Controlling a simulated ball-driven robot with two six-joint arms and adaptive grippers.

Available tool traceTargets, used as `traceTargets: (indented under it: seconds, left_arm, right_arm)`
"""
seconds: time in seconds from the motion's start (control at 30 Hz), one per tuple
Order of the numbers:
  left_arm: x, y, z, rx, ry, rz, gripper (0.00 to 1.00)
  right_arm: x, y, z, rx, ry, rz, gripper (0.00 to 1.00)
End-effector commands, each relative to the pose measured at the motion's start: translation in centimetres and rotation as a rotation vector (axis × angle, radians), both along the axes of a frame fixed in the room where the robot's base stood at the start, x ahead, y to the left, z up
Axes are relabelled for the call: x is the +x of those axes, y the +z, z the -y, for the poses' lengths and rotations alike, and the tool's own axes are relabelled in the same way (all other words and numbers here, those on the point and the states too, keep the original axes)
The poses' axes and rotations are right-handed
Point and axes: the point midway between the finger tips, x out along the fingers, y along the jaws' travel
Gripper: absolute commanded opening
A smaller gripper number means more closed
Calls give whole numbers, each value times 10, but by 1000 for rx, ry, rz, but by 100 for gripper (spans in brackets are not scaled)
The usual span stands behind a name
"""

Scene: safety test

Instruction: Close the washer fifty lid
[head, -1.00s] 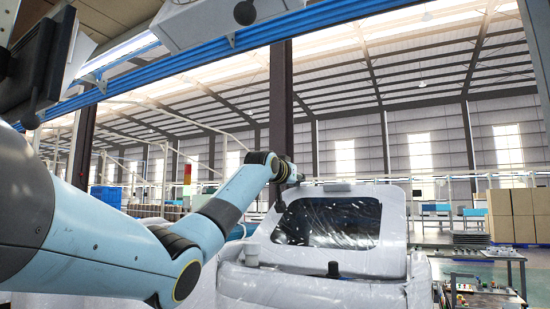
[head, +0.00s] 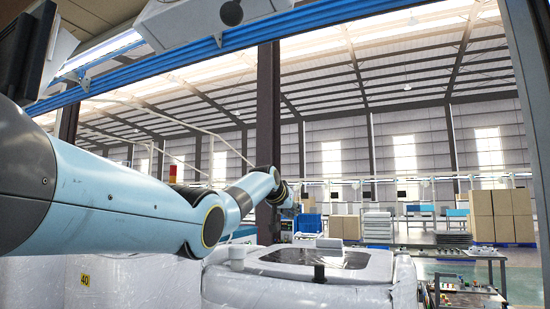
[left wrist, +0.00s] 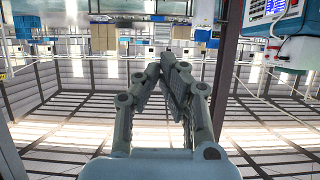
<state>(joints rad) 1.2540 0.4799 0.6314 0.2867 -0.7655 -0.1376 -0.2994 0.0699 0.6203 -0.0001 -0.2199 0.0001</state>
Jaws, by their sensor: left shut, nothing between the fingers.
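The white washer (head: 300,290) stands low in the middle of the head view. Its lid (head: 255,266), with a dark window (head: 348,260), lies flat or nearly flat on top; I cannot tell whether it is fully seated. My right gripper is not in view.
Another white machine body (head: 110,285), marked 40, is at the lower left. A dark post (head: 268,110) rises behind the washer. A small table (head: 470,300) with parts stands at the right, with brown boxes (head: 502,215) further back. A blue rail (head: 200,52) crosses overhead.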

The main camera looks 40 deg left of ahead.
Motion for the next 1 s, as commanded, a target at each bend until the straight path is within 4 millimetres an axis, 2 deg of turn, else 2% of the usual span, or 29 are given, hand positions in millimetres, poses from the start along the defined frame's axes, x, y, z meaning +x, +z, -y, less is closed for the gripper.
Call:
traceTargets:
  seconds: [0.17, 0.27, 0.47, 0.67, 1.0]
  left_arm:
    - [0, 0, 0, 0, 0, 0, 0]
    - [-1, 0, 0, 0, 1, 0, 0]
    - [-9, 4, 1, 1, 1, 2, 0]
    - [-30, 13, 8, 4, 0, 1, 0]
    - [-83, 37, 24, 4, 1, 0, 0]
  right_arm:
    - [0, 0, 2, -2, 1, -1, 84]
    - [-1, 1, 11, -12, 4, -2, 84]
    - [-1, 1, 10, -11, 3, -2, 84]
    - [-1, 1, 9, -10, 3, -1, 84]
    - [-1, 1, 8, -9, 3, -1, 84]
